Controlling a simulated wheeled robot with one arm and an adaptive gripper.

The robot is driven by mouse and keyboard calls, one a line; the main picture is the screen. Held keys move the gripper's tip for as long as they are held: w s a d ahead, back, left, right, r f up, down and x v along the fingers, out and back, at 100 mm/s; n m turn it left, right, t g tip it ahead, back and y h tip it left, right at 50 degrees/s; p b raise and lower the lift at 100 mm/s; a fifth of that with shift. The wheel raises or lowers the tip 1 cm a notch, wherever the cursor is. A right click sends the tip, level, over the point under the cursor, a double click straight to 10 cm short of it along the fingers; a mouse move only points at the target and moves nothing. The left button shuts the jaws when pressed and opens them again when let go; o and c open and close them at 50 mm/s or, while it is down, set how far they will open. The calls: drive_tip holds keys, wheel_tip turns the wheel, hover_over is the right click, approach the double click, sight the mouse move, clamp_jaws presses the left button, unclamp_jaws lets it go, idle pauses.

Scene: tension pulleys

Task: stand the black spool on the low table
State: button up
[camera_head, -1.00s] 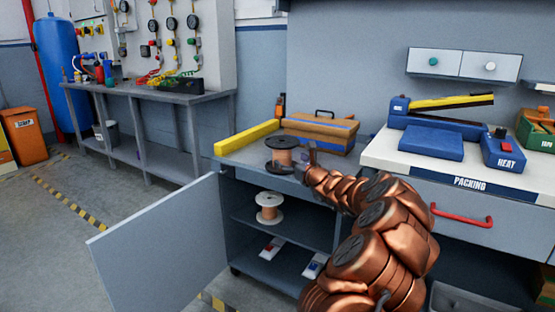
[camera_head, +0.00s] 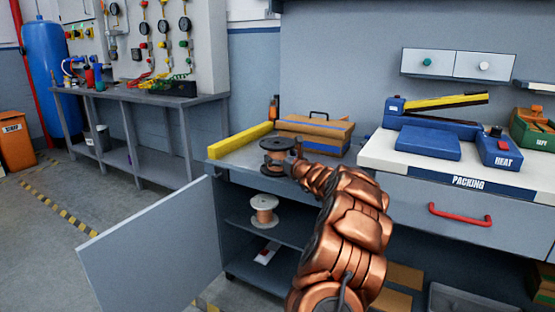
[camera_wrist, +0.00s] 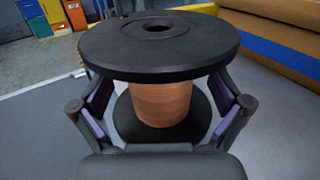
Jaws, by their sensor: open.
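The black spool (camera_head: 277,146), wound with copper-coloured wire, stands upright on the grey top (camera_head: 240,157) of the open cabinet. In the wrist view the black spool (camera_wrist: 160,45) fills the middle, its wide upper flange nearest the camera and its lower flange on the grey surface. My gripper (camera_head: 294,164) is at its right side in the head view. In the wrist view my gripper (camera_wrist: 163,105) is open, with a finger on each side of the wire core, below the upper flange. Contact cannot be told. I cannot tell which surface is the low table.
A yellow bar (camera_head: 240,141) and a brown case (camera_head: 314,134) lie on the cabinet top. A white-flanged spool (camera_head: 264,211) stands on the shelf below. The cabinet door (camera_head: 152,235) hangs open. A grey bench (camera_head: 150,98) stands left; a packing counter (camera_head: 440,168) stands right.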

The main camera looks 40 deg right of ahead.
drive_tip(key=shift+x, duration=1.05)
drive_tip(key=shift+c, duration=0.3)
drive_tip(key=shift+r, duration=0.1)
drive_tip(key=c, duration=1.8)
